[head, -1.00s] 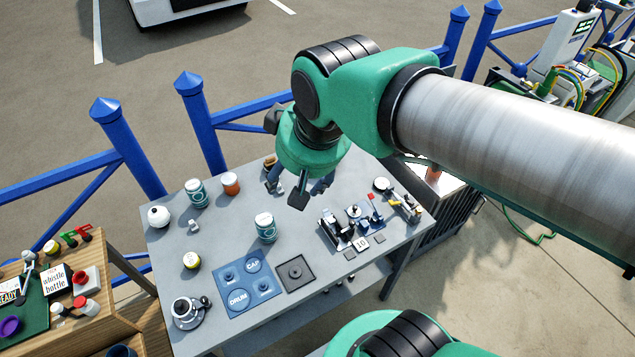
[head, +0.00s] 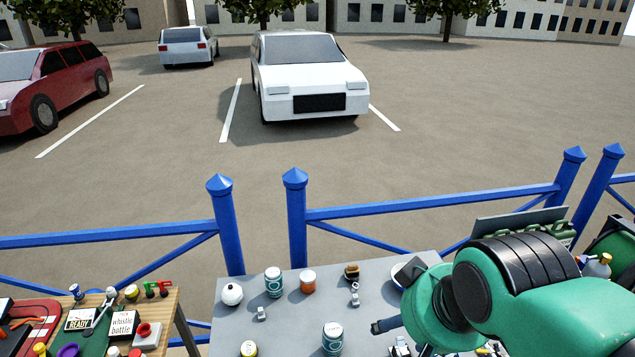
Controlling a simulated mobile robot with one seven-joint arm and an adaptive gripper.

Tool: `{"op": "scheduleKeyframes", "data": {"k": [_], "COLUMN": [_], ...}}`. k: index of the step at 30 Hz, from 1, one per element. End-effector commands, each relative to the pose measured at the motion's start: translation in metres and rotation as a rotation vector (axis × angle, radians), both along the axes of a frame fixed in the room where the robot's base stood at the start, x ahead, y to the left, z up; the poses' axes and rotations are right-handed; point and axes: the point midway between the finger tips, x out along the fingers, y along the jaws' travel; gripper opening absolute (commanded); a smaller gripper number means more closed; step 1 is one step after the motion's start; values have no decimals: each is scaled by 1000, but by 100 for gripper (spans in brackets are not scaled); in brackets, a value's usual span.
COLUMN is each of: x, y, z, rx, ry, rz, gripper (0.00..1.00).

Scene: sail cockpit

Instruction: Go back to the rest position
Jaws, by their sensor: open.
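My arm's green wrist links (head: 500,290) fill the lower right of the head view. My gripper (head: 388,324) shows only in part, to the left of these links and above the grey table (head: 290,315). A dark finger points left, and I see nothing held in it. The gripper is open. The rest of the gripper is hidden behind the wrist. A white and teal can (head: 333,338) stands on the table to the left of the gripper.
At the table's back stand a white round pot (head: 232,293), another teal can (head: 274,282) and an orange jar (head: 308,281). A blue railing (head: 430,204) runs behind. A wooden bench (head: 160,311) with small items is at left. Parked cars stand beyond.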

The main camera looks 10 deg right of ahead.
Motion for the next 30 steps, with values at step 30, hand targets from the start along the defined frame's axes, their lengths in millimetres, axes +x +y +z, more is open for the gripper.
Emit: {"op": "scheduleKeyframes", "data": {"k": [30], "x": [0], "y": [0], "z": [-32], "rx": [0], "ry": [0], "rz": [0], "gripper": [61]}}
